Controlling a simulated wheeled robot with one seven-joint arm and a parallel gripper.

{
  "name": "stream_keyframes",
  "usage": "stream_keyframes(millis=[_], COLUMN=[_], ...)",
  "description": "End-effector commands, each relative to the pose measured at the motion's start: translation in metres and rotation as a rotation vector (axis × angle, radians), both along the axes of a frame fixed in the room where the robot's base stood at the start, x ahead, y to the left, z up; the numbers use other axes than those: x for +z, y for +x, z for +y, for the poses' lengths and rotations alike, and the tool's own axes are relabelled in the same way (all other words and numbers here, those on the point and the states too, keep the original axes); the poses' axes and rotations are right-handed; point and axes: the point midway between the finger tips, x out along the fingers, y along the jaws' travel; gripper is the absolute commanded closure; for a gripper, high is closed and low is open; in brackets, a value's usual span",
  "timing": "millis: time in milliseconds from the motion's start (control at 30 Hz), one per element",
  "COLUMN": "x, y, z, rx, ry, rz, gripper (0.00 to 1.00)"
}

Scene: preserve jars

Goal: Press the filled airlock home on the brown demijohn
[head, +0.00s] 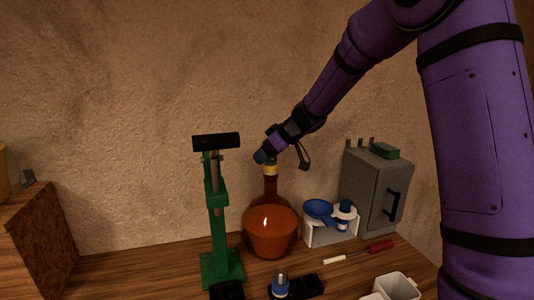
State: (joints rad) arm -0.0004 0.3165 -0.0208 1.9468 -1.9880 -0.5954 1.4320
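The brown demijohn (271,232) stands upright on the wooden bench against the wall. Its narrow neck rises to a yellowish collar at the mouth. My gripper (266,155) is just above the mouth, its dark blue-grey end tilted down to the left. I cannot tell whether it touches the collar. The airlock cannot be made out; it may be hidden behind or inside the gripper. The fingers are too small and overlapped to show whether they are open or shut.
A green stand press (216,215) with a black handle stands close left of the demijohn. To its right are a white rack (320,237) with blue items, a grey cabinet (372,190) and a red-handled tool (380,246). A blue-banded container (280,284) and a white bin (400,286) are in front.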

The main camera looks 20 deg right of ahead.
Motion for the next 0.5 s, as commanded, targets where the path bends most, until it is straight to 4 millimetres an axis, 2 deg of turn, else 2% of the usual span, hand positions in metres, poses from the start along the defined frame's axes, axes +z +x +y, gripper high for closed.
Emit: stream_keyframes(millis=[267,500], x=[0.004,0.030], y=[-0.002,-0.021], z=[-0.003,-0.021], rx=[-0.001,-0.001], ry=[0.000,-0.001], rz=[-0.001,-0.004], gripper=[0.29,0.29])
